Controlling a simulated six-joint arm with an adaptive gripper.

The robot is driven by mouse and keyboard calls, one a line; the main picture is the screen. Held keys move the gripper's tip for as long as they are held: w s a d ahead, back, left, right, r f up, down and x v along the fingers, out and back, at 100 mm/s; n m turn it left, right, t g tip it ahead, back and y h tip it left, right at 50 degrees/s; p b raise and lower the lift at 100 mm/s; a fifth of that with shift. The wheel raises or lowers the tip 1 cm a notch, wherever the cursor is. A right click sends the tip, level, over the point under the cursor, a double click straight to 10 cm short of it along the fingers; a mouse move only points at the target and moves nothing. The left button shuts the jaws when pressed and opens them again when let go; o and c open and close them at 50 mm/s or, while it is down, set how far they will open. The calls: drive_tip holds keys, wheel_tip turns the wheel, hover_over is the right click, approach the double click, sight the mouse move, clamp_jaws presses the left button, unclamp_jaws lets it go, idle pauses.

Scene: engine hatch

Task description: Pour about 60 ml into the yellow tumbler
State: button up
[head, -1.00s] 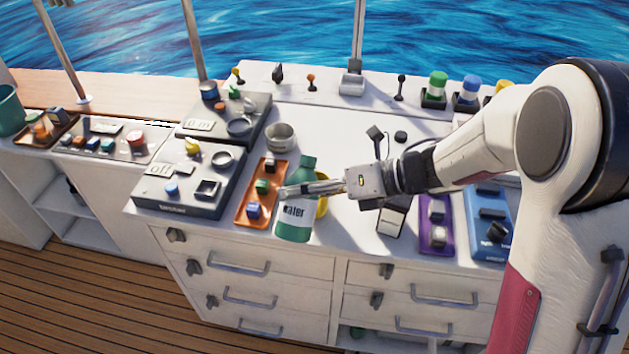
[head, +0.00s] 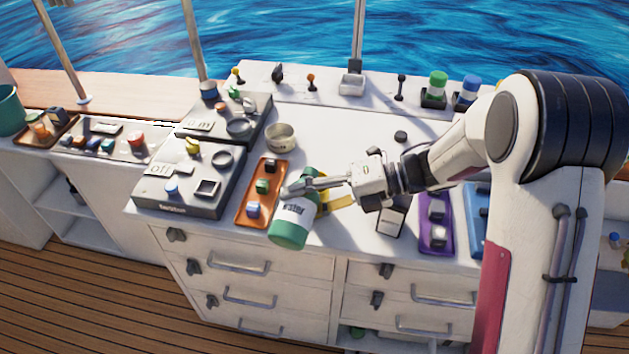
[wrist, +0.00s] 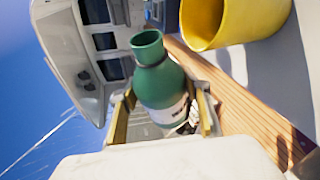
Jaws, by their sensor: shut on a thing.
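A green bottle (head: 291,222) with a white "water" label is in my gripper (head: 300,187), which is shut around it. In the head view the bottle is tilted, its neck leaning right and its base down to the left. The wrist view shows the bottle (wrist: 160,82) between my two fingers (wrist: 165,112), neck outward. The yellow tumbler (head: 341,199) is just right of the bottle, partly hidden behind my gripper. In the wrist view the tumbler (wrist: 235,22) is apart from the bottle's mouth, with its opening visible. No liquid stream shows.
An orange tray (head: 246,216) with small blocks lies left of the bottle. A metal bowl (head: 281,138) stands behind. A grey box (head: 187,195) is farther left, and a purple tray (head: 436,240) is to the right. The counter behind the tumbler is mostly clear.

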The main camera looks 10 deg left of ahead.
drive_tip(key=shift+w+r+m+g, duration=0.3)
drive_tip(key=shift+r+m, duration=0.2)
idle(0.3)
drive_tip(key=shift+s+r+y, duration=0.1)
drive_tip(key=shift+s+y, duration=0.2)
drive_tip(key=shift+s, duration=0.1)
idle(0.6)
drive_tip(key=shift+r+m, duration=0.25)
drive_tip(key=shift+m, duration=0.15)
idle(1.9)
drive_tip(key=shift+s+f+n, duration=0.15)
drive_tip(key=shift+f+n, duration=0.3)
drive_tip(key=shift+n, duration=0.05)
drive_tip(key=shift+s+a+f+n+t+h, duration=0.1)
drive_tip(key=shift+s+f+n+t+h, duration=0.35)
drive_tip(key=shift+f+n+t, duration=0.2)
drive_tip(key=shift+f, duration=0.15)
drive_tip(key=shift+w+f+n+t, duration=0.1)
drive_tip(key=shift+f+n+t, duration=0.3)
drive_tip(key=shift+n, duration=0.15)
